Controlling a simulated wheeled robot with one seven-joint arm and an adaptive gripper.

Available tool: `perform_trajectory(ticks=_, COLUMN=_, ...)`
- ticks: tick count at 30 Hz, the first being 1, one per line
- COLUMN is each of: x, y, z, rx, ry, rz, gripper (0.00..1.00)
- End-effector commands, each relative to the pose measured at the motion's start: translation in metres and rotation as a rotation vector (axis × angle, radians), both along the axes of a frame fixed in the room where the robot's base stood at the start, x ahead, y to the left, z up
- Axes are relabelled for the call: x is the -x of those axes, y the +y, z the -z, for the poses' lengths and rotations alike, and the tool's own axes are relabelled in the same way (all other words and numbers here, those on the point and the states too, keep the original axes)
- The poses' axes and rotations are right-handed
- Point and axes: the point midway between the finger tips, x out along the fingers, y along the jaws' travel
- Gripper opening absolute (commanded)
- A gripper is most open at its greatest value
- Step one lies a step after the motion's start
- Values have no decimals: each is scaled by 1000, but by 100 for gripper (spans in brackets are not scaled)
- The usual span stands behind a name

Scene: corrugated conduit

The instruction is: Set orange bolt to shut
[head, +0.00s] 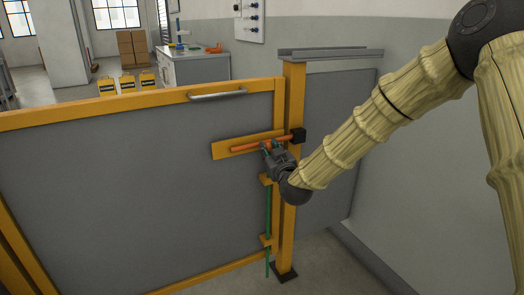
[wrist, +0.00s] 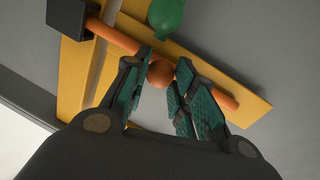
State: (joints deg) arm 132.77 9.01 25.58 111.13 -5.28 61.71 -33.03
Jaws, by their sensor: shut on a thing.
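The orange bolt (head: 242,149) is a rod on a yellow plate (head: 222,152) on the grey gate panel, near the gate's right edge. Its right end reaches the black block (head: 298,135) on the yellow post. In the wrist view the orange rod (wrist: 112,36) runs to the black block (wrist: 66,16) at upper left; whether it is inside the block or only against it I cannot tell. My gripper (head: 271,146) is at the bolt. In the wrist view its green-padded fingers (wrist: 161,78) are shut on the bolt's round orange knob (wrist: 160,73).
A green vertical rod (head: 268,220) hangs below on the gate's edge, and its green knob (wrist: 166,14) is close to my fingers. A metal handle (head: 217,95) is on the gate's top rail. The yellow post (head: 291,190) stands right of the gate. A wall is at the right.

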Motion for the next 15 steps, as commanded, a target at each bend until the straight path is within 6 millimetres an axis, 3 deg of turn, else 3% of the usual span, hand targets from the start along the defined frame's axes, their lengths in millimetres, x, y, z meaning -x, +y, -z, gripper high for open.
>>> perform_trajectory(ticks=3, x=-13, y=-23, z=-2, rx=1, ry=-1, rz=3, gripper=0)
perform_trajectory(ticks=6, x=-18, y=-33, z=-2, rx=0, ry=0, rz=1, gripper=0)
perform_trajectory(ticks=15, x=-21, y=-40, z=-1, rx=0, ry=-1, rz=5, gripper=0)
